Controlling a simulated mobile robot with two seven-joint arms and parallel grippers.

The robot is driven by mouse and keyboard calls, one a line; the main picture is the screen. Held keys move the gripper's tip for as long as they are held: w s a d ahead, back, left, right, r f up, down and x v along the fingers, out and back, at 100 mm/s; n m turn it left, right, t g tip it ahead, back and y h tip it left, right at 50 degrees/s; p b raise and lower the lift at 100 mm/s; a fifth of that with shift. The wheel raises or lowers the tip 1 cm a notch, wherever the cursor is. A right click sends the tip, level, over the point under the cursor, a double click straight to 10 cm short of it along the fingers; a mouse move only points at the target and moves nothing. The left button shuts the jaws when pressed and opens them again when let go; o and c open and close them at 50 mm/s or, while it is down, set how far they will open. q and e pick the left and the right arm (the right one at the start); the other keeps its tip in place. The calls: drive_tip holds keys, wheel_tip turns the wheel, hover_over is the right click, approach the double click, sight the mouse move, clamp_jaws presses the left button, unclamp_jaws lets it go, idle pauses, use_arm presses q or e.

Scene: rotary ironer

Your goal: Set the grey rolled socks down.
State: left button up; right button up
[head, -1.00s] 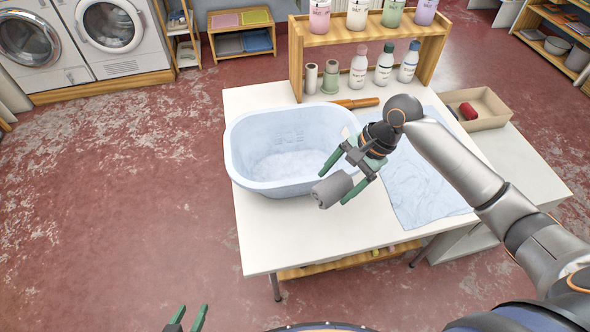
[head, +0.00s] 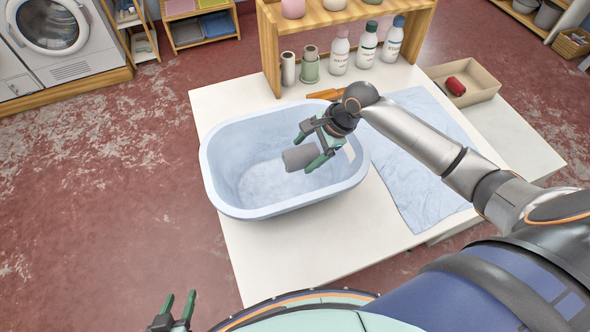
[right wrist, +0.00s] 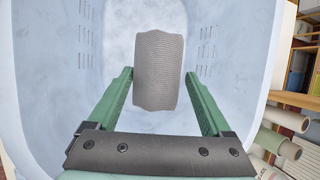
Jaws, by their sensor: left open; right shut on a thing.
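The grey rolled socks (head: 299,158) are a short ribbed grey roll. My right gripper (head: 304,155) is shut on them and holds them over the pale blue tub (head: 240,208). In the right wrist view the socks (right wrist: 159,70) sit between the green fingers (right wrist: 158,85), with the tub's whitish floor behind them. The exact height above the floor is hard to tell. My left gripper (head: 180,305) is open and empty at the lower left, off the table.
The white table (head: 290,255) bears the tub, a light blue cloth (head: 425,190) to the right and several bottles (head: 366,45) behind. A cardboard tray (head: 480,82) holds a red roll (head: 455,86). The table front is clear.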

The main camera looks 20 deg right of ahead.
sight(306, 161)
wheel_tip(306, 161, down, 4)
drive_tip(key=shift+f, duration=0.1)
wheel_tip(306, 161, down, 3)
drive_tip(key=shift+b, duration=0.4)
drive_tip(key=o, duration=1.1)
drive_tip(key=p+v, duration=0.1)
drive_tip(key=v, duration=1.1)
drive_tip(key=shift+p, duration=0.35)
drive_tip(key=shift+w, duration=0.1)
